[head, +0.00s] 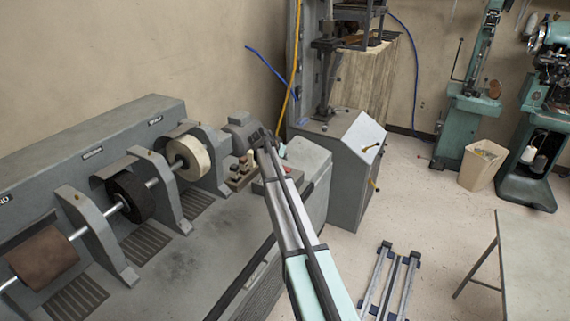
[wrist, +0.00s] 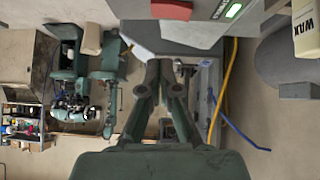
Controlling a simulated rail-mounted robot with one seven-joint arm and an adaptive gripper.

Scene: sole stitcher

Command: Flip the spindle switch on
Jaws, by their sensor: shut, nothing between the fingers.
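My gripper (wrist: 160,68) points past the lower left of this box, fingers together and empty, apart from the switch. In the head view my arm reaches to the right end of the spindle machine (head: 108,212).
A bottle marked WAX (wrist: 305,32) stands at the right in the wrist view. A grey cabinet machine (head: 345,160) stands just right of my arm. Open floor (head: 410,190) lies farther right.

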